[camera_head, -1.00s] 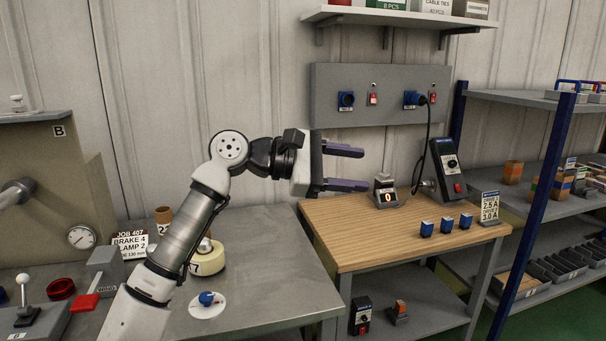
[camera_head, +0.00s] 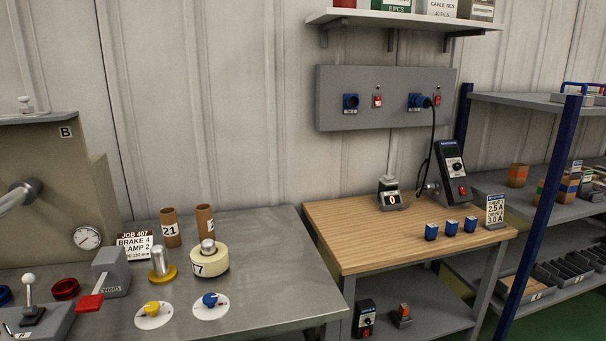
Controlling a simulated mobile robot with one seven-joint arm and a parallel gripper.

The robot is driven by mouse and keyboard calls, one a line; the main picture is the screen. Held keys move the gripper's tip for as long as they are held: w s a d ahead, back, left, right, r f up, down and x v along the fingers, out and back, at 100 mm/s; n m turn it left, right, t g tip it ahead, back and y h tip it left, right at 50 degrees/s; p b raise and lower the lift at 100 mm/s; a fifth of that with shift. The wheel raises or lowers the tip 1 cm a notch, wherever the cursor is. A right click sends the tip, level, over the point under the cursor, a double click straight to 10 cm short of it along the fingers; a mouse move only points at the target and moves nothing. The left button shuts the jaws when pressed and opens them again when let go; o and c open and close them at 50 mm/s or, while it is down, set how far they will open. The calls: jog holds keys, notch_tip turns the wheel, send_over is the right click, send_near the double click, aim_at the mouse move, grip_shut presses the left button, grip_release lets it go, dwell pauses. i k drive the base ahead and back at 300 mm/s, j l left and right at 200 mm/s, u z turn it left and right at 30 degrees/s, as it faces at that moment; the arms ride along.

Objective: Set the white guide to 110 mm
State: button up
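I cannot make out a white guide or a millimetre scale for certain. White parts in view are a small white knob (camera_head: 25,104) on top of the beige machine marked B (camera_head: 50,165) and a white ball-topped lever (camera_head: 29,283) on a grey base at lower left. A job card (camera_head: 134,246) reads JOB 407, BRAKE 4, LAMP 2; its small last line seems to end in 130 mm. My gripper is out of view.
A wooden table (camera_head: 345,230) stands to the right.

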aim_at(27, 109)
jog(key=u, duration=1.25)
